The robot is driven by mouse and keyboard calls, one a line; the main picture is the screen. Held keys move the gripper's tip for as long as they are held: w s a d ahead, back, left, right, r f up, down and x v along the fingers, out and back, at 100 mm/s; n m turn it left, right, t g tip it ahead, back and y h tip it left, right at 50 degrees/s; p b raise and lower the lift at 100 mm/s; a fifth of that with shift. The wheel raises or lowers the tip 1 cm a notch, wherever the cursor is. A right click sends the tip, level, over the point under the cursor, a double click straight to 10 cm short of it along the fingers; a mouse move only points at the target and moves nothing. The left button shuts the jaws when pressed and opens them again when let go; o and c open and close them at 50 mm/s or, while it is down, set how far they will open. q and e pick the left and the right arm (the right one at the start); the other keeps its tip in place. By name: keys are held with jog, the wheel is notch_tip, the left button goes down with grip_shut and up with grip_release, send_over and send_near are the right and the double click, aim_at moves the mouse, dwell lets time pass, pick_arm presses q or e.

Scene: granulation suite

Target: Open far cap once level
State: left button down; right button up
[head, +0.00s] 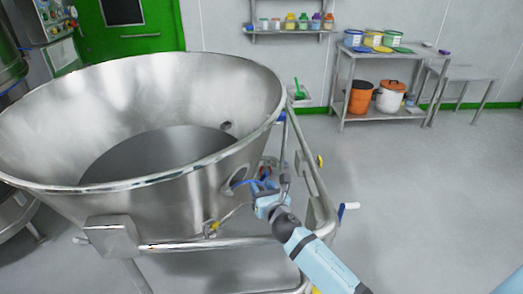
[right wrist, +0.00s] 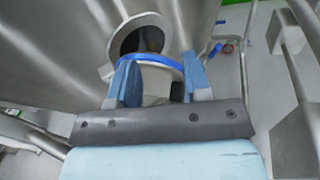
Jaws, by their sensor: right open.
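A large steel bowl (head: 130,85) stands on a tubular frame at the left of the head view. A round steel port (head: 235,182) sits low on its right side. The right wrist view shows the port's dark opening (right wrist: 142,38), with a blue band (right wrist: 150,62) below it. A pale grey piece (right wrist: 155,88), perhaps the cap, lies beyond my right gripper (right wrist: 158,75), between its blue fingers as seen. The fingers are apart; I cannot tell whether they touch it. In the head view my right gripper (head: 258,190) is beside the port. My left gripper is out of view.
A white-ended handle (head: 349,206) juts out at the right. A steel table (head: 380,115) with tubs stands at the back. The right floor is clear.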

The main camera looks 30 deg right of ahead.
notch_tip(320, 180, up, 15)
jog(key=p, duration=0.4)
jog(key=shift+f, duration=0.2)
jog(key=shift+a, duration=0.1)
